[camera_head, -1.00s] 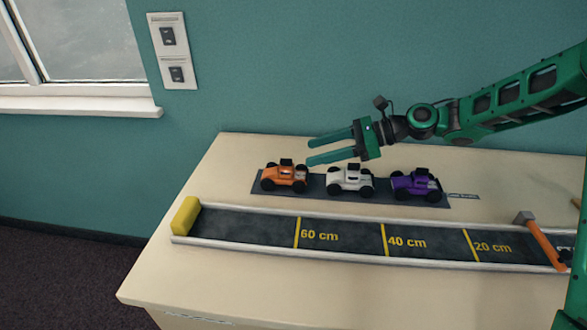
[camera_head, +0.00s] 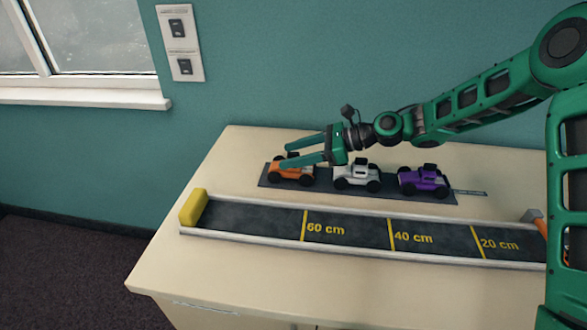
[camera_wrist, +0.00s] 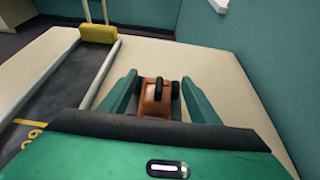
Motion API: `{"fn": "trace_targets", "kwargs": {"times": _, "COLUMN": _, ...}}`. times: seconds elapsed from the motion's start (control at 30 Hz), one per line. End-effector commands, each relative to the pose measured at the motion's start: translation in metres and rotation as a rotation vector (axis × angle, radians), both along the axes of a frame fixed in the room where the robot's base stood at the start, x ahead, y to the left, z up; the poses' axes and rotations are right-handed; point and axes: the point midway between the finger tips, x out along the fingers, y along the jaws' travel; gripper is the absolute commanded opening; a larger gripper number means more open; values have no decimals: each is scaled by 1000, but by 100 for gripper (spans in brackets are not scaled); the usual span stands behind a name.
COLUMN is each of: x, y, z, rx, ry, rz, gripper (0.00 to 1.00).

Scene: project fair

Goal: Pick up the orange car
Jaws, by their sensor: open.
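The orange car (camera_head: 290,171) stands at the left end of a dark mat (camera_head: 392,190) on the table. My gripper (camera_head: 286,154) is open, and its two green fingers reach over the car from the right. In the head view the fingers partly cover the car. In the wrist view the orange car (camera_wrist: 155,97) sits between the two open fingers (camera_wrist: 157,92), with a gap on each side. I cannot tell whether either finger touches it.
A white car (camera_head: 357,176) and a purple car (camera_head: 423,181) stand on the same mat to the right. A marked track (camera_head: 350,231) with a yellow end block (camera_head: 194,207) runs in front. The wall (camera_head: 290,70) is behind; the table's left part is clear.

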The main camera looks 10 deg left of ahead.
Motion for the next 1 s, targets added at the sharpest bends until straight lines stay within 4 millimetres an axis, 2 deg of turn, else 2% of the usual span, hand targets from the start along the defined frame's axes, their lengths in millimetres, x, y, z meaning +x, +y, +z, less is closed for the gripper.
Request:
{"fn": "trace_targets", "kwargs": {"times": 0.17, "x": 0, "y": 0, "z": 0, "rx": 0, "ry": 0, "rz": 0, "gripper": 56}}
{"fn": "trace_targets", "kwargs": {"times": 0.3, "x": 0, "y": 0, "z": 0, "rx": 0, "ry": 0, "rz": 0, "gripper": 23}}
{"fn": "trace_targets", "kwargs": {"times": 0.37, "x": 0, "y": 0, "z": 0, "rx": 0, "ry": 0, "rz": 0, "gripper": 10}}
{"fn": "trace_targets", "kwargs": {"times": 0.77, "x": 0, "y": 0, "z": 5, "rx": 0, "ry": -2, "rz": 0, "gripper": 9}}
{"fn": "trace_targets", "kwargs": {"times": 0.87, "x": 0, "y": 0, "z": 12, "rx": 0, "ry": -3, "rz": 0, "gripper": 9}}
{"fn": "trace_targets", "kwargs": {"times": 1.0, "x": 0, "y": 0, "z": 32, "rx": 1, "ry": -5, "rz": 1, "gripper": 9}}
